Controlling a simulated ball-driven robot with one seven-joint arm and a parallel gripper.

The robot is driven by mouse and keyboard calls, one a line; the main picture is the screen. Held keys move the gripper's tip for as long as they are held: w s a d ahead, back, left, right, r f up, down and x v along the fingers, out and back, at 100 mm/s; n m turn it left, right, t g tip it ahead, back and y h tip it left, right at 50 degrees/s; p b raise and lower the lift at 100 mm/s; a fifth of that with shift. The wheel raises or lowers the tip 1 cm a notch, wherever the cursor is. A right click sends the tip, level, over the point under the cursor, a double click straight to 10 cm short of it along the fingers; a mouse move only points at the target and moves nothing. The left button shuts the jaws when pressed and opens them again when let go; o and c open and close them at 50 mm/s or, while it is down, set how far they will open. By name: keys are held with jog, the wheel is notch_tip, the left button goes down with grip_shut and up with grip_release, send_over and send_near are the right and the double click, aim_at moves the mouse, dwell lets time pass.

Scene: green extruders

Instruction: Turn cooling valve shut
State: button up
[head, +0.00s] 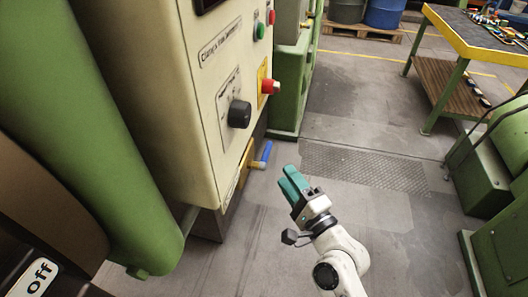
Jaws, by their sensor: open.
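A valve with a blue lever handle (264,153) sits low at the right edge of the cream control cabinet, on a brass-coloured body (254,164). The handle points up and slightly right in the picture. My gripper (290,181), with teal fingers, is just below and to the right of the handle in the picture. It is open and holds nothing. A small gap shows between the fingers and the handle, though the depth between them is hard to judge.
The cream cabinet (180,75) carries a black knob (239,114), a red button (270,87) and a green button (260,31). A large green cylinder (80,110) stands at left. Green machinery (500,150) and a workbench (480,40) stand at right. The floor between is clear.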

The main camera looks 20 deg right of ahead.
aim_at(268, 148)
jog(key=w, duration=0.3)
jog(key=w+a+r+p, duration=0.1)
jog(key=w, duration=0.6)
jog(key=shift+w+a+r+p, duration=0.1)
jog(key=shift+a+r+p, duration=0.15)
jog(key=shift+p, duration=0.05)
jog(key=shift+c, duration=0.2)
grip_shut()
jog(key=shift+f, duration=0.1)
